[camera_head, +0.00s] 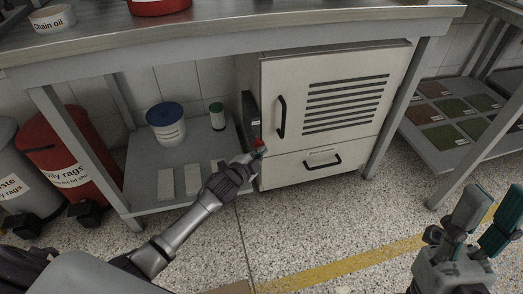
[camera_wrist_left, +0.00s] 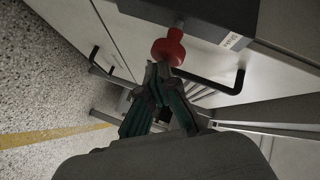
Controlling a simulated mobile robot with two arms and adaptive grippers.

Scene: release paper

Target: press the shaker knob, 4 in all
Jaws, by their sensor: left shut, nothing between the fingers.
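The red shaker knob (camera_head: 259,143) sits low on the front left of the pale cabinet (camera_head: 290,85), below a dark box (camera_head: 251,108). In the left wrist view the round red knob (camera_wrist_left: 169,47) is on a short grey stem under the dark box (camera_wrist_left: 195,12). My left gripper (camera_head: 254,154) is shut and empty, its fingertips right at the knob. In the left wrist view its closed fingertips (camera_wrist_left: 158,72) overlap the knob's lower edge; I cannot tell whether they touch it. My right gripper (camera_head: 485,210) is open and empty at the lower right, far from the knob.
The cabinet has a black door handle (camera_head: 281,117) close to the knob and a drawer handle (camera_head: 322,162) lower down. A blue-lidded tub (camera_head: 167,127) stands on the shelf to the left. A red bin (camera_head: 62,155) is farther left.

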